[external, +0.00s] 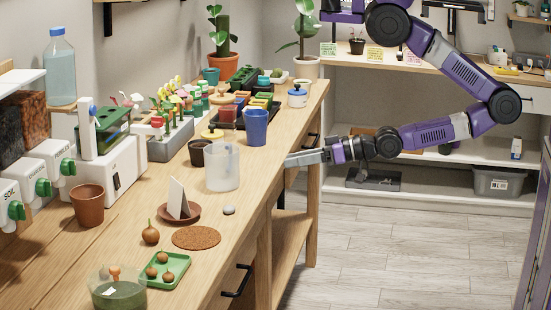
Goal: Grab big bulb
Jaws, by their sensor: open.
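A brown onion-like bulb (150,234) stands by itself on the wooden bench and looks the largest. Smaller bulbs (162,257) lie in a green tray (182,272) just in front of it. Another bulb-like thing (115,273) shows at the top of a round glass vessel (120,293) with green contents. My gripper (290,158) is open and points left at the bench's right edge. It is well to the right of and farther back than the large bulb. Nothing shows between its fingers.
A clear jug (222,168) stands just left of my gripper. Between it and the large bulb are a white card (178,198) on a brown saucer (194,220), a grey stone (229,210) and a cork mat (197,237). A terracotta pot (87,206) stands left.

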